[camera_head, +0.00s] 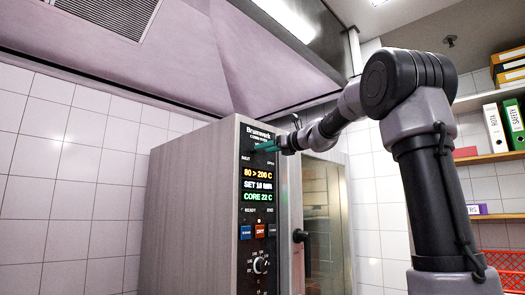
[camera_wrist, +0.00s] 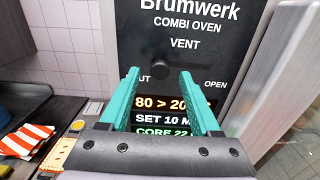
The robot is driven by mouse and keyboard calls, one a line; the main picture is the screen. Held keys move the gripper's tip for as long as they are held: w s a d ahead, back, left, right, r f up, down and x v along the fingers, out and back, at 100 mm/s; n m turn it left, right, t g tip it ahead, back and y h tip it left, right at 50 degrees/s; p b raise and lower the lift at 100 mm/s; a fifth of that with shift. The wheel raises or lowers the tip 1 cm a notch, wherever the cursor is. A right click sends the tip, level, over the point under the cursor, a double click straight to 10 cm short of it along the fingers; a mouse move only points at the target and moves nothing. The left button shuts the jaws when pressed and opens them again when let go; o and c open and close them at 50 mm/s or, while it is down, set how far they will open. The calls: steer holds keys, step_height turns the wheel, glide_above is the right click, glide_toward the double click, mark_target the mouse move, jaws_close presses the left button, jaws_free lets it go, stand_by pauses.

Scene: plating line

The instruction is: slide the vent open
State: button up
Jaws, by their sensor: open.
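The combi oven's black panel (camera_wrist: 215,45) carries the word VENT, with a partly covered SHUT label at left and OPEN at right. A small dark round knob (camera_wrist: 160,73) shows faintly between my fingertips in the wrist view, below VENT and nearer the SHUT label. My gripper (camera_wrist: 158,76) is open, its two teal fingers pointing at the panel on either side of that knob. Contact with it cannot be told. In the head view my gripper (camera_head: 264,146) is at the upper panel and hides the vent control.
Lit displays (camera_head: 257,184), buttons (camera_head: 260,231) and a dial (camera_head: 261,265) lie below the vent. The glass oven door with its dark handle (camera_head: 301,236) is to the right. A striped red-and-white cloth (camera_wrist: 25,140) lies at left in the wrist view.

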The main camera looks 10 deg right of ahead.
steer(key=shift+x, duration=1.1)
jaws_close()
stand_by(0.7)
